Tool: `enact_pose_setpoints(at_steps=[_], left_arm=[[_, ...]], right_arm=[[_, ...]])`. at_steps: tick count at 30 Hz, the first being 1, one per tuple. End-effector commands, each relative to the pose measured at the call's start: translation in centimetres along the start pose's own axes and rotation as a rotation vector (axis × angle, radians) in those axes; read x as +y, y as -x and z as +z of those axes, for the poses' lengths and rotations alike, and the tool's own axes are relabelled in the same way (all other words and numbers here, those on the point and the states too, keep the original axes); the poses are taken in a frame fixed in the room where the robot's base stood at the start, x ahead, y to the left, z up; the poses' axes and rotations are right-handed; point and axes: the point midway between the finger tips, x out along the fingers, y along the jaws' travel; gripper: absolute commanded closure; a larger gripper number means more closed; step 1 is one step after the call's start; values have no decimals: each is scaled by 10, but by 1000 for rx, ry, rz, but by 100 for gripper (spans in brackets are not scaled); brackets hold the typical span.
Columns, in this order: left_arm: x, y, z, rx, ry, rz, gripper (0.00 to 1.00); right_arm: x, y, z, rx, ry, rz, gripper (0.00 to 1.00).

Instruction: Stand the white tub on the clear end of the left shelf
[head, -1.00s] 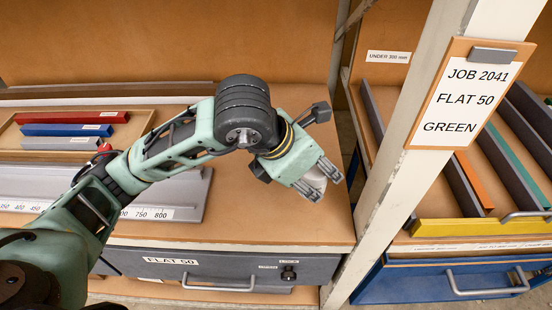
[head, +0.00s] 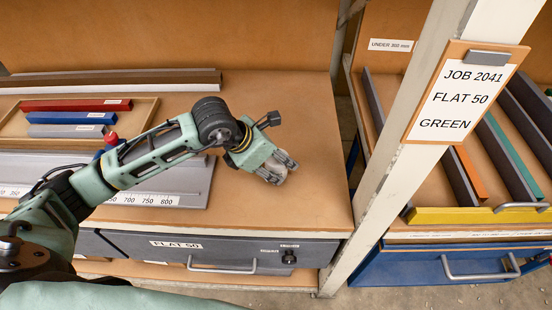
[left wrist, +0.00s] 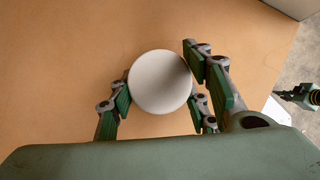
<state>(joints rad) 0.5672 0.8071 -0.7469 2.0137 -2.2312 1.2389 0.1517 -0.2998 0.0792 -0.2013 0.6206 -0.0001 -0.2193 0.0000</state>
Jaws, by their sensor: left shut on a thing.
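The white tub (head: 274,172) is between the fingers of my left gripper (head: 279,167) in the head view, over the bare right end of the left shelf (head: 310,205). In the left wrist view the round pale top of the tub (left wrist: 160,81) sits between the green finger pads, and the left gripper (left wrist: 162,95) is shut on it. The fingers hide part of the tub in the head view. I cannot tell whether its base touches the board. A small dark green part at the right edge of the left wrist view may belong to my right arm.
A wooden tray (head: 145,108) with red, blue and grey bars lies on the shelf's left side, near a grey scale rail (head: 190,185). A pale post (head: 385,190) with a job card (head: 466,92) stands to the right. The board around the tub is clear.

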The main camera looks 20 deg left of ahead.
Motion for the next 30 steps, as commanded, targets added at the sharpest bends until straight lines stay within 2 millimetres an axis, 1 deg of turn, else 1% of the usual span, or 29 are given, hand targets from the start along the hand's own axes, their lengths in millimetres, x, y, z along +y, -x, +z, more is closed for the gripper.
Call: enact_pose_setpoints(at_steps=[7, 10, 11, 17, 26, 28, 30], left_arm=[[0, -1, 1, -5, -1, 0, 95], [0, -3, -1, -4, -1, 0, 95], [0, -3, -1, -1, 0, 0, 54], [0, -2, -1, -1, 0, 0, 36], [0, -2, -1, -1, 0, 0, 36], [0, 1, 0, -1, 0, 0, 36], [1, 7, 0, -2, 0, 2, 36]], right_arm=[[3, 0, 0, -1, 0, 4, 100], [3, -3, 1, -1, -1, 4, 100], [3, -2, 1, -1, -1, 4, 100], [3, -2, 1, -2, -1, 4, 100], [3, -1, 1, -2, -1, 4, 100], [3, 1, 1, -2, -1, 3, 100], [3, -2, 1, -2, -1, 3, 100]])
